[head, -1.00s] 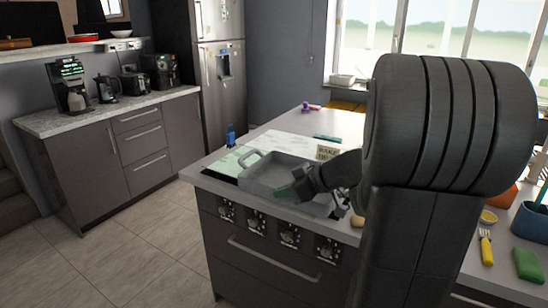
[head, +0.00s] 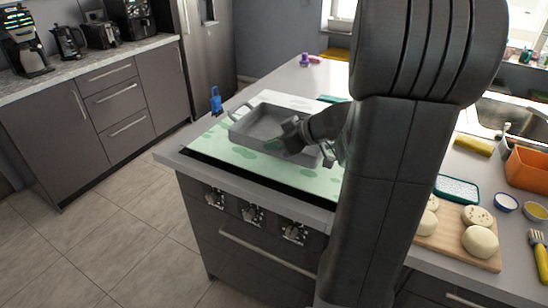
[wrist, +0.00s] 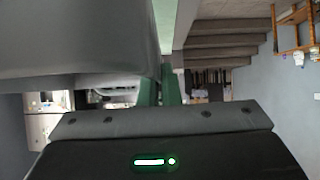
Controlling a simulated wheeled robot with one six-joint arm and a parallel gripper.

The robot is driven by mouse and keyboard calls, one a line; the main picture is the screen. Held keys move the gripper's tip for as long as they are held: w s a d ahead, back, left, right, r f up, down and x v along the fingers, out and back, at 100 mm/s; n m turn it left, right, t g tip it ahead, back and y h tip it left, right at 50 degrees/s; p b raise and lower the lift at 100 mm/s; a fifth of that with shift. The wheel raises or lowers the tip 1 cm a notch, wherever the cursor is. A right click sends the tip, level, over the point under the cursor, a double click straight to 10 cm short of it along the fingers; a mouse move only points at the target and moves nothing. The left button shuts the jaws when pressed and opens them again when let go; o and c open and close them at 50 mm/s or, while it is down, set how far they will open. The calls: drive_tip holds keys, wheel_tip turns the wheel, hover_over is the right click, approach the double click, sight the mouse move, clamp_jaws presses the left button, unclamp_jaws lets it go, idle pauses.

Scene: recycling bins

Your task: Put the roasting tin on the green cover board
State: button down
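The grey roasting tin (head: 262,126), with a loop handle at its left end, is level over the green cover board (head: 225,150) in the head view. The board is pale green with darker blotches and shows in front of the tin. I cannot tell whether the tin touches the board. My gripper (head: 276,147) is at the right part of the tin. In the wrist view my green fingertips (wrist: 160,92) are close together, with the edge of the grey tin (wrist: 80,40) running between them. My arm hides part of the tin's right end.
A purple item (head: 305,60) lies at the far end of the counter. On the right, a wooden board (head: 455,245) holds several pale rounds, near an orange container (head: 528,170) and the sink. Open floor lies left.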

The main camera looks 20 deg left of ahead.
sight(276, 157)
drive_tip(key=shift+f+b, duration=0.6)
drive_tip(key=shift+f, duration=1.7)
drive_tip(key=shift+f, duration=0.1)
drive_tip(key=c, duration=1.6)
unclamp_jaws()
drive_tip(key=shift+f, duration=0.1)
drive_tip(key=shift+c, duration=0.2)
drive_tip(key=shift+d+r, duration=0.2)
drive_tip(key=shift+r, duration=0.2)
drive_tip(key=p+v, duration=0.2)
drive_tip(key=v, duration=0.9)
drive_tip(key=shift+d+r, duration=0.1)
drive_tip(key=shift+d, duration=0.05)
